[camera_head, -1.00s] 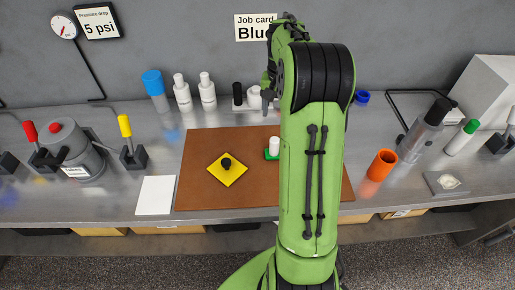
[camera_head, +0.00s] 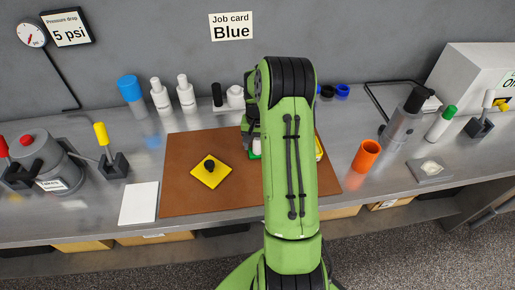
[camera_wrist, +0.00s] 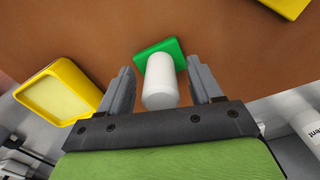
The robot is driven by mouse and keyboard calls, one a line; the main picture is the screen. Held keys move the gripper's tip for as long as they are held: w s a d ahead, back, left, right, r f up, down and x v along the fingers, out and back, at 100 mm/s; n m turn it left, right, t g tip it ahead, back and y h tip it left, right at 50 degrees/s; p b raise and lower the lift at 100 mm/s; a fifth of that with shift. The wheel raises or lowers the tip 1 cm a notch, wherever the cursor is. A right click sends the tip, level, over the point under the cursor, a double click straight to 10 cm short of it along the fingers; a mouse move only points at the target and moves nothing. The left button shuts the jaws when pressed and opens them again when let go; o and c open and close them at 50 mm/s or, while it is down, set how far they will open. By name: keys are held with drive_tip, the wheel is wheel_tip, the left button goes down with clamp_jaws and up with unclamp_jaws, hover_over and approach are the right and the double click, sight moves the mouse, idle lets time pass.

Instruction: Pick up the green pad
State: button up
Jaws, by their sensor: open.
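The green pad (camera_wrist: 172,47) lies on the brown mat in the wrist view. A white cylinder (camera_wrist: 160,82) stands on it or right at it and hides part of it. My gripper (camera_wrist: 161,82) is open, with one finger on each side of the white cylinder, touching neither as far as I can see.
A yellow pad (camera_head: 203,176) with a black knob lies on the brown mat (camera_head: 187,202) to the left. A yellow-rimmed tray (camera_wrist: 86,83) sits beside my gripper. White bottles (camera_head: 186,94) stand behind the mat, and an orange cup (camera_head: 367,157) stands to the right.

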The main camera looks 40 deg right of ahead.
drive_tip(key=shift+c, duration=0.3)
drive_tip(key=shift+r, duration=0.1)
drive_tip(key=c, duration=1.1)
drive_tip(key=shift+o, duration=0.2)
drive_tip(key=shift+r, duration=0.1)
wheel_tip(320, 180, up, 10)
drive_tip(key=shift+f+p, duration=0.1)
drive_tip(key=shift+p, duration=0.45)
drive_tip(key=o, duration=0.4)
drive_tip(key=shift+c, duration=1.4)
drive_tip(key=shift+s, duration=0.15)
